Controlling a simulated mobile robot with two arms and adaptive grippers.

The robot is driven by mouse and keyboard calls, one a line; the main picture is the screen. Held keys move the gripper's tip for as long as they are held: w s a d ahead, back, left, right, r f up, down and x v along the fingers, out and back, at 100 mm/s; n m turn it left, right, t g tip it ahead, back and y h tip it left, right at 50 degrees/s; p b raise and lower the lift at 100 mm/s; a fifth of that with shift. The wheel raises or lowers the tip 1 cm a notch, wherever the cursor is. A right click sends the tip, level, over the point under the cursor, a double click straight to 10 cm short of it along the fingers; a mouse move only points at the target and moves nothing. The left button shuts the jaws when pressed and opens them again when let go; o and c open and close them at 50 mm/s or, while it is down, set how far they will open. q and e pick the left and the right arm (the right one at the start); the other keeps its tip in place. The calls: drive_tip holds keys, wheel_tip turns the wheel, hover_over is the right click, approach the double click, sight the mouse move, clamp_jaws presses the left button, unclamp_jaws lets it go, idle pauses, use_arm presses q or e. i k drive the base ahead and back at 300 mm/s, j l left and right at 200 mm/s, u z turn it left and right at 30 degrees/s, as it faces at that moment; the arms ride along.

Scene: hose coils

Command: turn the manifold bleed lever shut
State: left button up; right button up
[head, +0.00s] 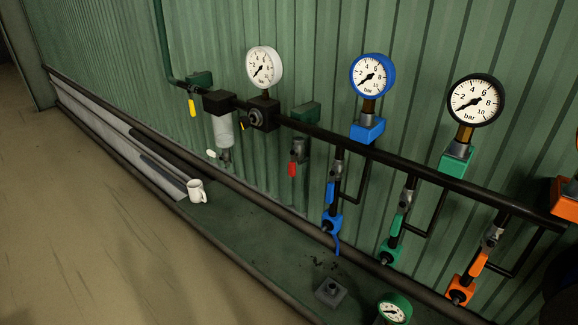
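The dark manifold pipe (400,170) runs along the green corrugated wall, sloping down to the right. A red lever (292,169) hangs straight down from a small grey valve (297,150) under the pipe. A yellow lever (192,107) hangs down at the pipe's left end. A small white lever or tap (211,154) sits by the clear filter bowl (222,129). No label tells which of these is the bleed lever. Neither of my grippers is in view.
Blue (330,193), green (397,224) and orange (478,264) levers sit on branches below the pipe. White (264,67), blue (372,74) and black (475,99) gauges stand above. Open floor lies left.

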sight(291, 171)
drive_tip(key=j+z, duration=0.1)
drive_tip(key=z, duration=0.4)
drive_tip(key=i+j+z, duration=0.25)
drive_tip(key=j, duration=0.25)
drive_tip(key=j+z, duration=0.3)
drive_tip(key=j, duration=0.25)
drive_tip(key=i+j+z, duration=0.1)
drive_tip(key=j+z, duration=0.15)
drive_tip(key=j, duration=1.25)
drive_tip(key=i+z, duration=0.05)
